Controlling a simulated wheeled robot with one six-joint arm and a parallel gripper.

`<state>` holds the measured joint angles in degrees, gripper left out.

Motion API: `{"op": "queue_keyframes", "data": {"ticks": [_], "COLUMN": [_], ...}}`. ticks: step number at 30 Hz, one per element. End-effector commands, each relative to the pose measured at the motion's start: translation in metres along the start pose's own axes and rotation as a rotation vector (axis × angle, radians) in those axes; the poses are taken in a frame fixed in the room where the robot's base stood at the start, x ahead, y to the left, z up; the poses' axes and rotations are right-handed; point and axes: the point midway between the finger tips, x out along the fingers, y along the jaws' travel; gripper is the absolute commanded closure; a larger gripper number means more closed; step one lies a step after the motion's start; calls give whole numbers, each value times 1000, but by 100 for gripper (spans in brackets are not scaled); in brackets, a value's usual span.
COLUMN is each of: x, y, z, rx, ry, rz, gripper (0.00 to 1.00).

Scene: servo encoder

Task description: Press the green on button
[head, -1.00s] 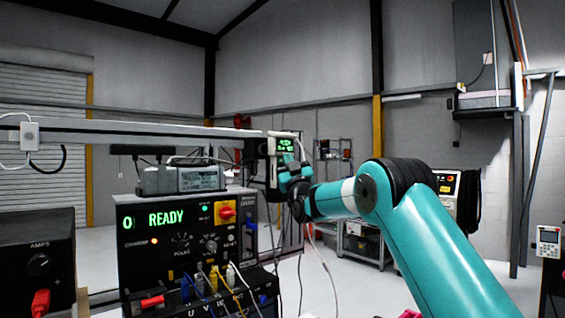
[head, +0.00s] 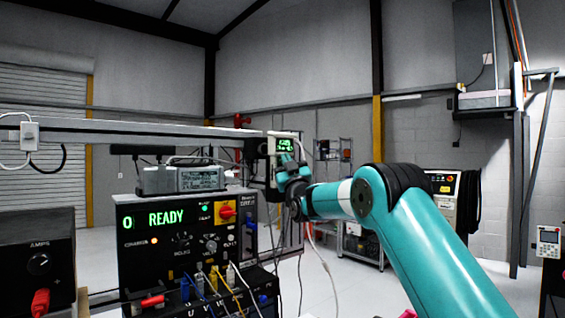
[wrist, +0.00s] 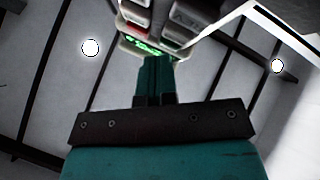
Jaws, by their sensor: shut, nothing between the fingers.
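The black control unit (head: 137,240) stands at left with a green READY display. A small green-lit spot (head: 205,209) is on its face beside a red knob on a yellow plate (head: 227,211); I cannot tell if it is a button or a lamp. My gripper (wrist: 153,62) is shut and empty, fingertips just below a grey device with a green display (wrist: 140,46) in the wrist view. I cannot tell whether they touch. In the head view the gripper is small and partly hidden behind my wrist, near a hanging device with a green display (head: 285,145). No green button is clearly identifiable.
A grey meter (head: 185,180) sits on top of the control unit. Coloured plugs and cables hang at its lower front, and a white cable (head: 325,262) hangs below my wrist. A metal rail (head: 120,130) runs above. Another black unit (head: 35,250) stands at far left.

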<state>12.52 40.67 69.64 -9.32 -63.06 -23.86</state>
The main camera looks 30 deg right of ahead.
Motion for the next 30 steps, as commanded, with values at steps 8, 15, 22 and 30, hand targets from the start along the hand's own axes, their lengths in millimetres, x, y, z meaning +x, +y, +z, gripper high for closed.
{"op": "queue_keyframes", "data": {"ticks": [8, 15, 22, 30], "x": [2, 2, -4, -7], "y": [-2, -2, 1, 5], "z": [2, 2, 1, -4], "rx": [1, 1, 0, 0], "ry": [-1, -1, 0, -1], "rz": [-1, -1, 0, 0], "gripper": [100, 100, 100, 100]}}
